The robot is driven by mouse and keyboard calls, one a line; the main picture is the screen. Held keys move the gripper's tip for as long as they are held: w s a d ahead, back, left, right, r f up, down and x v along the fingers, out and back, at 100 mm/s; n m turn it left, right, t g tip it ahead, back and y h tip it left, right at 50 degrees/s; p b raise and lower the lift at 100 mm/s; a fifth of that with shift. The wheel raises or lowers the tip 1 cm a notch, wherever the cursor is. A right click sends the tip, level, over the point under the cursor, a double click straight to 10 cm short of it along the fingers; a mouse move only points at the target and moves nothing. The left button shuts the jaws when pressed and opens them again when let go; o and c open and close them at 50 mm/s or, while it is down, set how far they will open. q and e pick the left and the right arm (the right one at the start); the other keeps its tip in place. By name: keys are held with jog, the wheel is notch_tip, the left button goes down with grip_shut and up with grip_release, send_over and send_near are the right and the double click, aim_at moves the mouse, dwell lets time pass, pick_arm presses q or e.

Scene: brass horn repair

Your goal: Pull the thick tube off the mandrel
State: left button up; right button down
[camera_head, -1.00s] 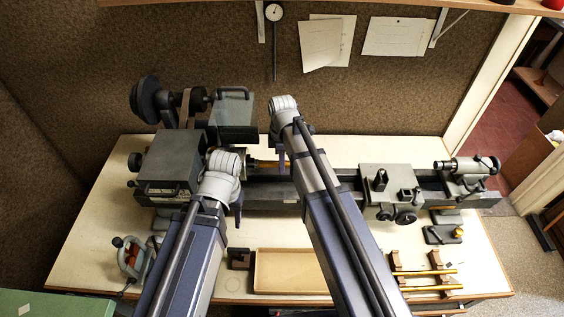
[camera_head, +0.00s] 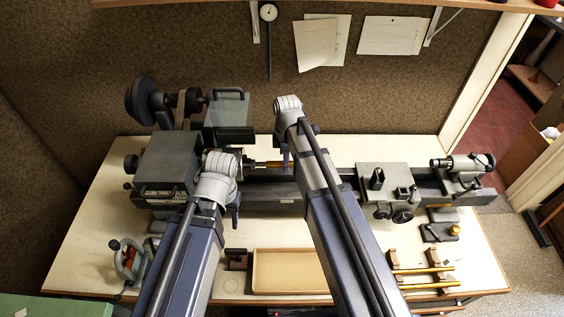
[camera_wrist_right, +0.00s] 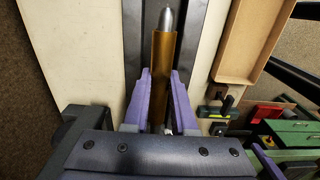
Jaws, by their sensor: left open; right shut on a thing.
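The thick brass tube (camera_head: 272,165) sits around the steel mandrel (camera_head: 254,164), which comes out of the headstock. In the right wrist view the tube (camera_wrist_right: 163,75) lies between the purple fingers of my right gripper (camera_wrist_right: 160,105), which is shut on it. The mandrel's rounded silver tip (camera_wrist_right: 168,18) sticks out past the tube's far end. In the head view my right gripper (camera_head: 287,160) is mostly behind its own arm. My left gripper (camera_head: 236,197) is open, in front of the headstock, apart from the tube; its fingers show only partly.
The lathe headstock (camera_head: 168,160) stands left, the carriage (camera_head: 387,180) and tailstock (camera_head: 462,166) right along the bed. An empty wooden tray (camera_head: 287,290) lies at the front. A rack with brass tubes (camera_head: 420,270) stands right of it.

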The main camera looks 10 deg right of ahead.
jog(key=s+d, duration=0.1)
jog(key=d, duration=0.7)
jog(key=s+d, duration=0.2)
jog(key=d, duration=0.7)
jog(key=shift+s+d, duration=0.15)
jog(key=shift+s, duration=0.1)
dwell(1.9)
dwell(0.3)
jog(key=s+a+r+p, duration=0.1)
jog(key=s+r+p, duration=0.4)
dwell(0.7)
